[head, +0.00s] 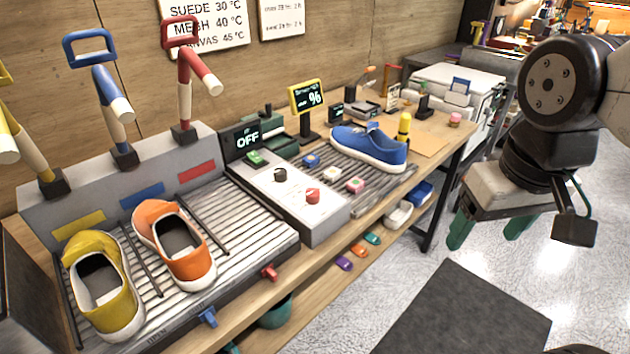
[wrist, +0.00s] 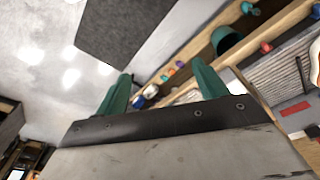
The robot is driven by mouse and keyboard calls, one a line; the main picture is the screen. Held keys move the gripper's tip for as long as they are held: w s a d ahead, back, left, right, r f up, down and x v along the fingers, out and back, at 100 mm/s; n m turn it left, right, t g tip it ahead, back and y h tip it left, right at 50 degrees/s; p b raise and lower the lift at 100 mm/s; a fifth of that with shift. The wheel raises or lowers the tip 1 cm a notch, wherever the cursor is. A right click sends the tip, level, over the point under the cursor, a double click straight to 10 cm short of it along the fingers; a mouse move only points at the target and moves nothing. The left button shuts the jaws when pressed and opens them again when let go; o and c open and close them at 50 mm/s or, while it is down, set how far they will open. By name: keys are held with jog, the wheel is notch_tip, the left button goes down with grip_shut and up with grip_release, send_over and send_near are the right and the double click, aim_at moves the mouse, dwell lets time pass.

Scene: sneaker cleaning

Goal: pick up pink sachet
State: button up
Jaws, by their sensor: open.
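Small sachet-like pieces lie in a row on the slatted rack in the head view. The front one (head: 355,185) looks pink, another (head: 333,172) is pinkish-white, and a blue one (head: 311,160) lies behind them. Which is the pink sachet is hard to tell at this size. My gripper (head: 487,235) is open and empty, its green fingers pointing down over the floor, right of the bench and apart from the pieces. In the wrist view its fingers (wrist: 160,82) are spread, with nothing between them.
A blue sneaker (head: 370,147) stands on the rack behind the pieces. The control box (head: 290,195) with knobs lies to their left. Yellow (head: 103,285) and orange (head: 175,245) shoes are further left. Small coloured items (head: 344,263) lie on the lower shelf.

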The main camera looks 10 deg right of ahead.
jog(key=w+d+f+n+t+h, duration=0.1)
jog(key=w+d+f+t, duration=0.15)
jog(key=w, duration=0.65)
jog(key=w+d+f+n+t, duration=0.1)
jog(key=w+d+f+t, duration=0.15)
jog(key=w, duration=0.55)
jog(key=w+d+f+n+t+h, duration=0.1)
jog(key=w+d+f+t, duration=0.15)
jog(key=w, duration=0.65)
jog(key=n+t+y, duration=0.1)
jog(key=n+y, duration=0.4)
jog(key=y, duration=0.6)
send_near(359, 184)
jog(key=a, duration=0.1)
jog(key=x, duration=0.2)
jog(key=shift+w+f+t, duration=0.25)
jog(key=shift+w+f, duration=0.1)
jog(key=x, duration=0.5)
jog(key=shift+w+a+f, duration=0.1)
jog(key=shift+w+a, duration=0.05)
jog(key=shift+w, duration=0.25)
jog(key=c, duration=1.1)
